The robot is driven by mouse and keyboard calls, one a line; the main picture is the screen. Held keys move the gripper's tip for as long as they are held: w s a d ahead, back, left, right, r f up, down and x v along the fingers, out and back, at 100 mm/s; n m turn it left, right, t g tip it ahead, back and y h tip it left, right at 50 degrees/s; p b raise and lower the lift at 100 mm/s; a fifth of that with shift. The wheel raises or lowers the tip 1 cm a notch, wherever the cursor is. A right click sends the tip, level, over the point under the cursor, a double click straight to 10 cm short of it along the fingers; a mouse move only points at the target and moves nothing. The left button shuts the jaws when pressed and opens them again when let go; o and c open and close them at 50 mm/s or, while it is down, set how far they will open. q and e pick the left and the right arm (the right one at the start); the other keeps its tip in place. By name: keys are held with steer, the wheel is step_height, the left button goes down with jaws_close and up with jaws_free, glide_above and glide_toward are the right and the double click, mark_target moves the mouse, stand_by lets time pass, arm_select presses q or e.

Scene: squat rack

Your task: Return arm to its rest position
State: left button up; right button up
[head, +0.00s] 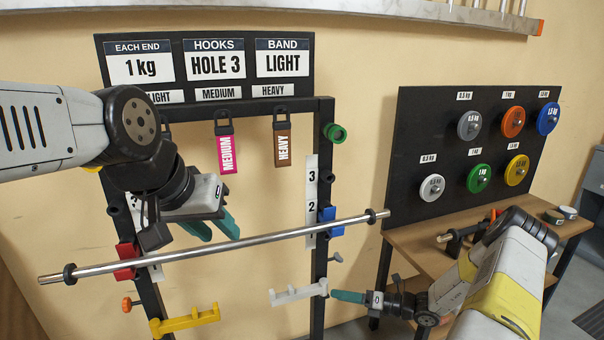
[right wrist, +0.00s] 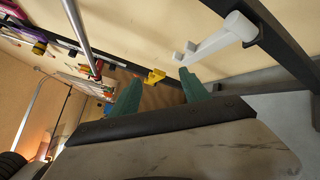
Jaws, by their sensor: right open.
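My right gripper (head: 366,289) is low, right of the white spotter arm (head: 297,294). In the right wrist view, the right gripper (right wrist: 160,90) is open and empty, and the white spotter arm (right wrist: 215,42) is beyond its fingers. The barbell spans the rack at the red hook (head: 127,262) and blue hook (head: 327,224), with no plates on it.
A yellow spotter arm (head: 185,321) projects from the left post. Coloured plates, including a green one (head: 479,178), hang on the black board (head: 409,122). A wooden bench (head: 410,240) stands right. Magenta (head: 225,150) and brown (head: 283,147) bands hang from the rack top.

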steer(key=s+a+r+n+g+h, duration=0.1)
steer(key=s+r+n+g+h, duration=0.25)
steer(key=r+n, duration=0.8)
steer(key=s+a+r+n+g+h, duration=0.1)
steer(key=s+r+n+g+h, duration=0.3)
steer(key=r+n, duration=0.7)
steer(key=s+d+r+n+t+h, duration=0.1)
steer(key=s+r+n+t, duration=0.3)
steer(key=s+r, duration=0.4)
steer(key=s+d+r+n+t+h, duration=0.2)
steer(key=s+r+n, duration=0.4)
steer(key=r, duration=0.5)
steer(key=s+t+h, duration=0.1)
steer(key=s+h, duration=0.1)
steer(key=shift+s+d+n+t, duration=0.25)
steer(key=shift+s+n+t, duration=0.1)
steer(key=shift+r, duration=0.1)
